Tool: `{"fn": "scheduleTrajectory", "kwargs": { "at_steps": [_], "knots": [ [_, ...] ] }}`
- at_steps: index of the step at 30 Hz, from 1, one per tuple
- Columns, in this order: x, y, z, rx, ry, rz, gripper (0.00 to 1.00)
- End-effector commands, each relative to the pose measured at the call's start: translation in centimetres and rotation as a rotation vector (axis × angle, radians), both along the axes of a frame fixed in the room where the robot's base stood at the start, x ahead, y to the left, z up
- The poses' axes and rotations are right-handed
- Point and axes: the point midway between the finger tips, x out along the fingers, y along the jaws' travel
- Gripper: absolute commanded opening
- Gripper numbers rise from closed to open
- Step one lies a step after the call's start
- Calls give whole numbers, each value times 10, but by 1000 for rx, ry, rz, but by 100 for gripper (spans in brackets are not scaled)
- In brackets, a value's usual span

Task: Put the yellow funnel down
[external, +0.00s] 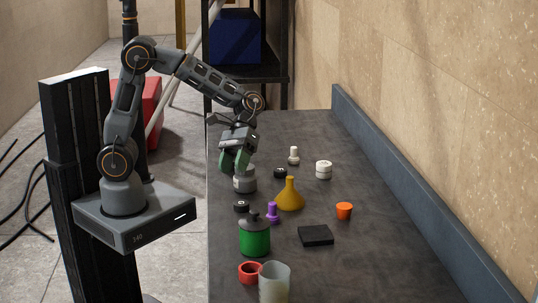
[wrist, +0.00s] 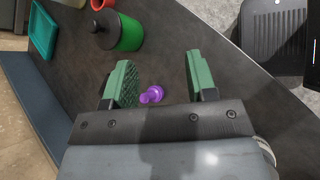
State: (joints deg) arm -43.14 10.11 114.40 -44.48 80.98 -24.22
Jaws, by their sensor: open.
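The yellow funnel (external: 290,197) stands upright on the dark worktop, wide end down and narrow spout up. It is not visible in the wrist view. My gripper (external: 235,162) is open, with its green fingers above and just left of a grey can in the external view. It is up and to the left of the funnel, apart from it. In the wrist view the two green fingers (wrist: 160,78) are spread with nothing held between them; a purple piece (wrist: 151,95) shows on the worktop beyond the gap.
Near the funnel stand the grey can (external: 245,181), purple piece (external: 272,213), green jar (external: 254,238), black block (external: 316,235) and orange cup (external: 344,211). A red cup (external: 250,272) and translucent cup (external: 274,284) stand in front. The worktop's right side is mostly clear.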

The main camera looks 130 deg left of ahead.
Motion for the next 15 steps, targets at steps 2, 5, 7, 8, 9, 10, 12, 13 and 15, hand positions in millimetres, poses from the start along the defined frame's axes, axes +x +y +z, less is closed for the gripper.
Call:
{"fn": "scheduleTrajectory", "kwargs": {
  "at_steps": [2, 5, 7, 8, 9, 10, 12, 13, 15],
  "knots": [
    [4, 50, -23, -193, 28, 194, 52],
    [0, 109, -40, -418, 22, 397, 52],
    [-8, 145, -50, -548, 3, 505, 52],
    [-12, 158, -53, -594, -7, 541, 52],
    [-18, 172, -58, -647, -20, 583, 52],
    [-21, 182, -60, -680, -33, 609, 52],
    [-30, 201, -66, -744, -58, 663, 52],
    [-33, 207, -69, -766, -68, 682, 52],
    [-40, 219, -74, -808, -89, 716, 52]
  ]
}}
